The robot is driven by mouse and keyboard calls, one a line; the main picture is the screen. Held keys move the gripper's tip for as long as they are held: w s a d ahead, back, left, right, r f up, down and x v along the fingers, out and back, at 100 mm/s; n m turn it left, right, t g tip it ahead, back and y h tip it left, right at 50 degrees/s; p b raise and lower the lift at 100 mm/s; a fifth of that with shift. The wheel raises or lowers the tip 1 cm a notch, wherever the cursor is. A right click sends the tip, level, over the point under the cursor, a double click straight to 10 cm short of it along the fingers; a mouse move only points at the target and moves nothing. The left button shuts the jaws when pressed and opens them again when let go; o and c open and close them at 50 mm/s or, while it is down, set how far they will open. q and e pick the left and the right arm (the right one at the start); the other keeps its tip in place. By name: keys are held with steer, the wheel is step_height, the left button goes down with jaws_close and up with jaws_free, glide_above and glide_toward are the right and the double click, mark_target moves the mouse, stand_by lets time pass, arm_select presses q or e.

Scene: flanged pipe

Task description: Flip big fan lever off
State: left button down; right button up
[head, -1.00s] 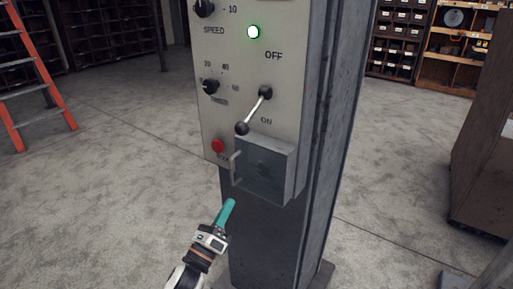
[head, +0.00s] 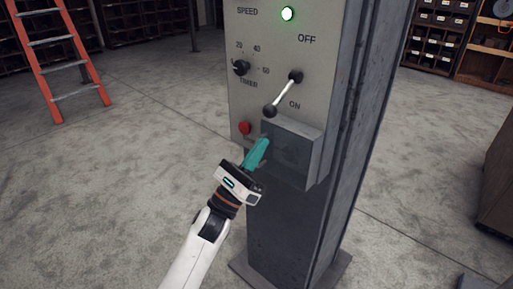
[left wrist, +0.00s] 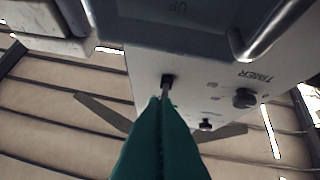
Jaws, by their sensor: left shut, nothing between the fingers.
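The lever (head: 284,94) on the grey control panel (head: 262,40) has a pale rod with a dark ball end. It slants down and left from its pivot, its ball beside the ON label; OFF is above. A green light (head: 287,14) glows above. My left gripper (head: 263,143) has teal fingers, shut and empty, pointing up just below the ball, in front of the box under the panel. A gap shows between fingertips and ball. My right gripper is out of view.
A red button (head: 244,128) and timer knob (head: 241,68) are left of the lever. An orange ladder (head: 62,60) stands far left. Floor left of the post is clear.

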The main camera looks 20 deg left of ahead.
mark_target(282, 95)
arm_select(q)
steer(key=p+x, duration=0.1)
steer(key=x, duration=0.5)
steer(key=shift+w+r+p, duration=0.2)
steer(key=shift+p, duration=0.15)
steer(key=shift+d, duration=0.1)
